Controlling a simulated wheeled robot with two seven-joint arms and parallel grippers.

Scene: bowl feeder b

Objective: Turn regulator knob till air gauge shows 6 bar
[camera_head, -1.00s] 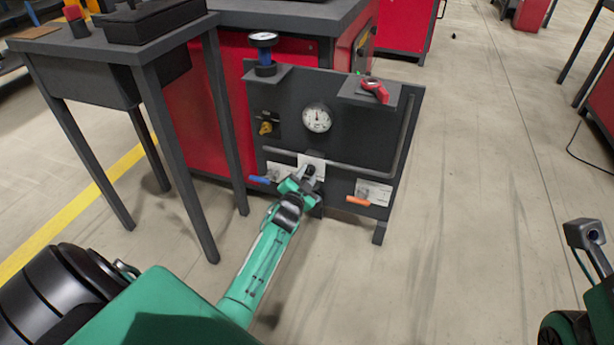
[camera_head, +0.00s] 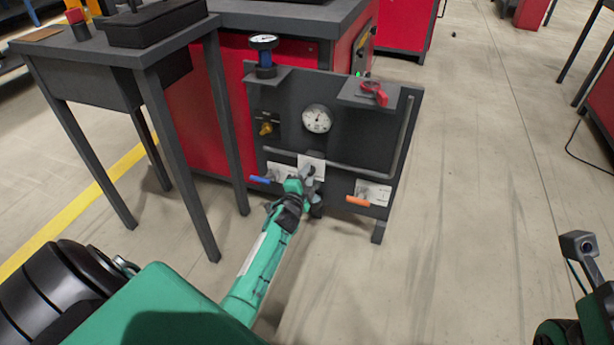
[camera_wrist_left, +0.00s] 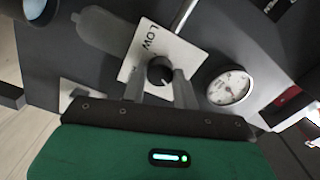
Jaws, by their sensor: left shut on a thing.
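The black regulator knob (camera_wrist_left: 160,71) sits on a white label plate (camera_wrist_left: 178,48) marked LOW, low on the dark panel. My left gripper (camera_wrist_left: 160,88) is shut on the knob, one finger on each side. In the head view the left gripper (camera_head: 308,178) covers most of the knob below the white plate (camera_head: 312,161). The round air gauge (camera_head: 317,119) is above it on the panel. It also shows in the left wrist view (camera_wrist_left: 230,86); its numbers are too small to read. My right gripper (camera_head: 578,245) is at the right edge, away from the panel, its fingers unclear.
The panel (camera_head: 350,145) also carries a blue-handled lever (camera_head: 260,179), an orange-handled lever (camera_head: 358,201), a brass valve (camera_head: 266,128), a red tool (camera_head: 375,92) on a shelf and a grey pipe (camera_head: 408,130). A dark table (camera_head: 110,45) stands left.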

